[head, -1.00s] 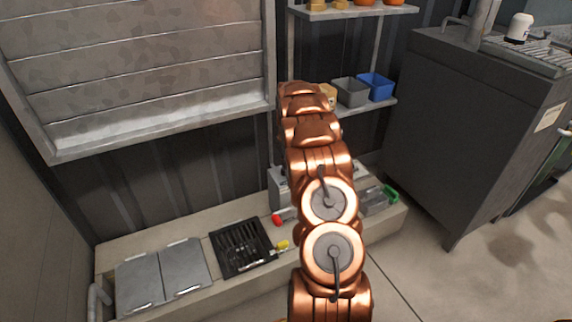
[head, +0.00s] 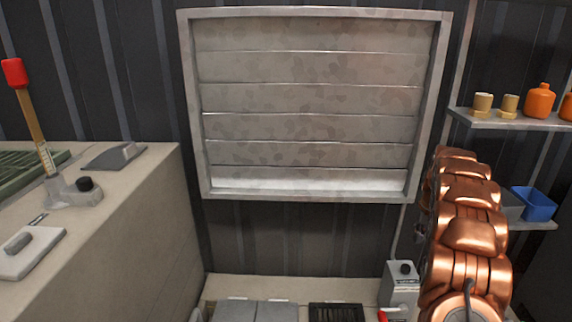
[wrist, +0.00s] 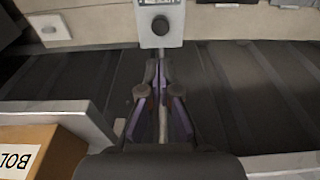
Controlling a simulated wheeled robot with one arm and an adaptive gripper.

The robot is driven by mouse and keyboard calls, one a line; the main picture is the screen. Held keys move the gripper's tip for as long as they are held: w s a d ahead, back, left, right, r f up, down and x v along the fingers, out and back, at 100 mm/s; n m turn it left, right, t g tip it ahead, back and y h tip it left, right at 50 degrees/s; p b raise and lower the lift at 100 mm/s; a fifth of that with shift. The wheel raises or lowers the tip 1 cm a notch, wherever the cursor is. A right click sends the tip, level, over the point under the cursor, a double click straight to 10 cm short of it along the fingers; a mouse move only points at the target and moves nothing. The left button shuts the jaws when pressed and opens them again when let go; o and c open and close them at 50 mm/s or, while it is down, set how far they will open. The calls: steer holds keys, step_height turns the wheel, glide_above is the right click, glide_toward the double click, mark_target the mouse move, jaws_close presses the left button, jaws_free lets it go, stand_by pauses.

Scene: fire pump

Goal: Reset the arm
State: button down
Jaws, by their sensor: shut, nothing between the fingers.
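My copper arm (head: 467,230) rises at the right of the head view, in front of the wall and shelf. Its far end points away, and my gripper is hidden there behind the arm's own links. In the wrist view my gripper (wrist: 158,70) shows at the centre, its dark fingers with purple inner pads shut together and holding nothing. Just beyond the fingertips in that picture is a grey box with a round black knob (wrist: 161,25). I cannot tell whether the fingertips touch it.
A louvred metal panel (head: 310,100) hangs on the dark wall. A counter (head: 150,230) with a red-tipped lever (head: 30,115) stands left. A grey control box (head: 401,288) is low beside my arm. A shelf (head: 510,122) holds orange bottles. A cardboard box (wrist: 40,150) is near my wrist.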

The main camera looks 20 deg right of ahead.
steer(key=s+a+r+n+p, duration=0.1)
steer(key=s+a+r+p, duration=0.35)
steer(key=a+r, duration=0.45)
steer(key=s+a+r+g+p, duration=0.1)
steer(key=s+a+r+p, duration=0.2)
steer(key=a+r+p, duration=0.5)
steer(key=s+a+r+n+p, duration=0.1)
steer(key=s+a+r+p, duration=0.25)
steer(key=a+r, duration=0.75)
steer(key=s+a+r+p, duration=0.4)
steer(key=s+a+p, duration=0.1)
steer(key=s, duration=0.3)
steer(key=s+a+r+n+g+p, duration=0.1)
steer(key=s+a+r+p, duration=0.4)
steer(key=s, duration=0.4)
steer(key=s+a+r+g+p, duration=0.1)
steer(key=s+a+r+p, duration=0.3)
steer(key=s, duration=0.5)
steer(key=shift+a+r+n+p, duration=0.25)
steer(key=shift+a+n+p, duration=0.15)
steer(key=shift+a+p, duration=0.4)
steer(key=shift+s+a, duration=0.1)
steer(key=shift+a, duration=0.1)
